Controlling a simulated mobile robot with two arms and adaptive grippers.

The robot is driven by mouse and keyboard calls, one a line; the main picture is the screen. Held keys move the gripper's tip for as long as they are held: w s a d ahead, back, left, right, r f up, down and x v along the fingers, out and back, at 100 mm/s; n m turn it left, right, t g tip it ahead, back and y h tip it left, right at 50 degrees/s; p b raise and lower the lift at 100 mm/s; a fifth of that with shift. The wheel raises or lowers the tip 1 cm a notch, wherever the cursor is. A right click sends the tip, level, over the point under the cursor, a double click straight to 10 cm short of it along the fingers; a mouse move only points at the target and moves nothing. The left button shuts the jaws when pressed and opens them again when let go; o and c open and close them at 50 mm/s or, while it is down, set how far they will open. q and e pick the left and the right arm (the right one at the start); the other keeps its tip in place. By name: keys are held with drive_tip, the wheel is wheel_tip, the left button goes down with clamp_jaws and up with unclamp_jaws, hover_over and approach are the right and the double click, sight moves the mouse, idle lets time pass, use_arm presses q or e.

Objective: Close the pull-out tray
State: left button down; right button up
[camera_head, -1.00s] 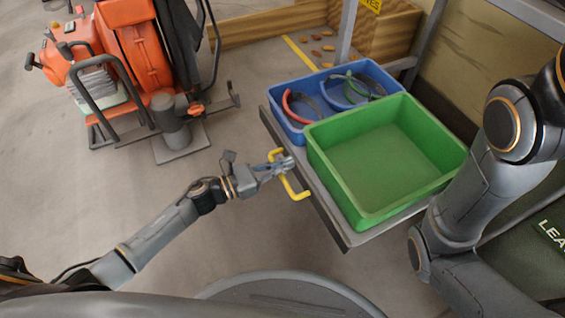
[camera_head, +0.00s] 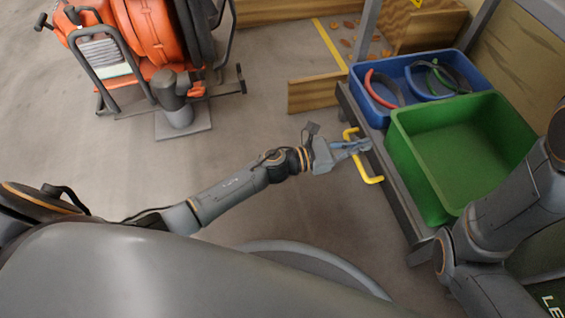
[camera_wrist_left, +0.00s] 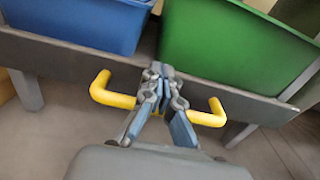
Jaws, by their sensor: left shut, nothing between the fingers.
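The pull-out tray (camera_head: 400,197) carries a blue bin and a green bin and shows a dark front edge with a yellow bar handle (camera_head: 372,179). The tray front (camera_wrist_left: 62,52) and the handle (camera_wrist_left: 112,97) also show in the left wrist view. My left gripper (camera_head: 364,146) is shut and empty at the handle. In the left wrist view its closed fingertips (camera_wrist_left: 160,72) lie across the middle of the handle, against or very near the tray front; exact contact is hidden. My right arm shows at the right, but its gripper is out of view.
The blue bin (camera_head: 399,70) holds red, blue and green curved pieces; the green bin (camera_head: 398,160) looks empty. A wooden plank (camera_head: 312,95) stands by the tray's far left corner. An orange machine (camera_head: 140,40) stands at the upper left. The floor between is clear.

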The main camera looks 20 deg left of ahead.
sight(383, 139)
use_arm(q)
drive_tip(key=x, duration=0.4)
drive_tip(key=shift+w+d+b, duration=0.1)
drive_tip(key=shift+d+b, duration=0.1)
drive_tip(key=shift+b, duration=0.2)
drive_tip(key=shift+w+d+r, duration=0.1)
drive_tip(key=shift+w+d, duration=0.05)
drive_tip(key=shift+w, duration=0.05)
drive_tip(key=shift+r, duration=0.1)
